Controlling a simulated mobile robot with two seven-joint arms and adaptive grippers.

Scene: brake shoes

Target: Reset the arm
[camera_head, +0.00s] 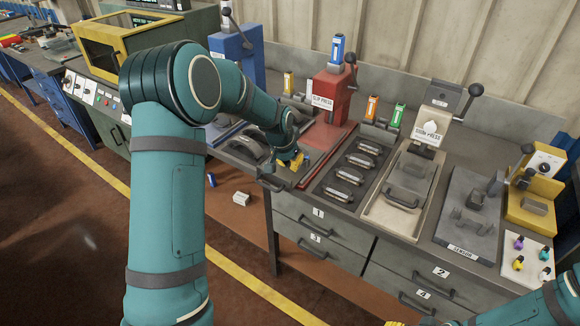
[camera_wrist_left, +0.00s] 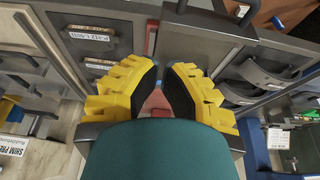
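My left arm fills the left middle of the head view. Its gripper (camera_head: 295,161) hangs over the front part of the bench, near the red slip press (camera_head: 332,98). In the left wrist view the yellow, black-padded fingers (camera_wrist_left: 160,72) stand a little apart, with no held object visible between them. A reddish surface shows through the gap. My right arm (camera_head: 545,306) enters at the bottom right. Only small yellow parts, likely of its gripper (camera_head: 396,323), show at the bottom edge, so its state is unclear.
Metal-backed brake shoes (camera_head: 350,174) lie in a dark tray right of the left gripper. A beige shim press (camera_head: 426,135) and a grey sensor station (camera_head: 468,215) stand further right. Numbered drawers (camera_head: 322,222) are below. A small white box (camera_head: 241,198) lies below the bench.

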